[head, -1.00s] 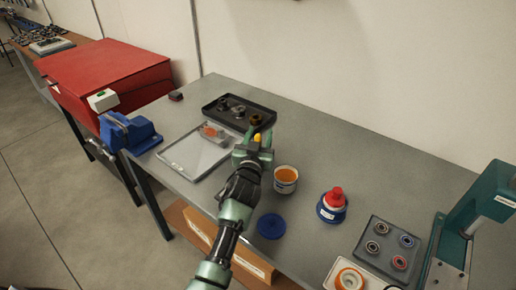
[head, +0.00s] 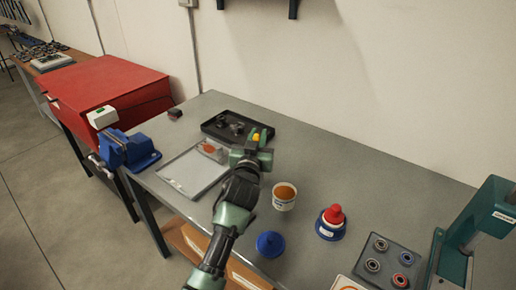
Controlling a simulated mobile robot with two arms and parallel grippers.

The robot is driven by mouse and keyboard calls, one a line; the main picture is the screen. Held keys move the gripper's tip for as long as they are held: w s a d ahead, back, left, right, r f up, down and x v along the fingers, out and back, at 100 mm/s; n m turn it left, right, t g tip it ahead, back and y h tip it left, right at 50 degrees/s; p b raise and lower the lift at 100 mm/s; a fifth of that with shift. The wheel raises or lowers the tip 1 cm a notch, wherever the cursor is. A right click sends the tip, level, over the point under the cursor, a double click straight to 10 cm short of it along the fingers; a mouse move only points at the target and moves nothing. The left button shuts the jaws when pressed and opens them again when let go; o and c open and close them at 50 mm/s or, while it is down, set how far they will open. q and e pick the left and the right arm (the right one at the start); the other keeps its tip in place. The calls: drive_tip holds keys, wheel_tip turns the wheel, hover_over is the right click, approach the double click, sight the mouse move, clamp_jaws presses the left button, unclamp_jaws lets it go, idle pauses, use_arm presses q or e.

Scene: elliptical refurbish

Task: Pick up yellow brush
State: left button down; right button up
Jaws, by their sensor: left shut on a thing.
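The yellow brush shows as a small yellow piece (head: 256,137) between the fingers of my left gripper (head: 256,143). The gripper is shut on it, and its fingers and body hide most of the brush. The gripper is at the front right of the black tray, over the table. My right gripper is not in view.
The black tray (head: 212,129) holds dark parts. A light flat tray (head: 185,172) lies left of my arm. An open orange-filled tub (head: 284,197), blue lid (head: 270,244), red-and-blue container (head: 331,222), bearing tray (head: 370,247) and teal press (head: 480,225) stand right. A blue vise (head: 130,150) is left.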

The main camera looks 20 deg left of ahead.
use_arm(q)
wheel_tip(320, 180, up, 14)
drive_tip(key=shift+b, duration=0.4)
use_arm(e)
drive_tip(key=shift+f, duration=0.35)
use_arm(q)
drive_tip(key=shift+f, duration=0.1)
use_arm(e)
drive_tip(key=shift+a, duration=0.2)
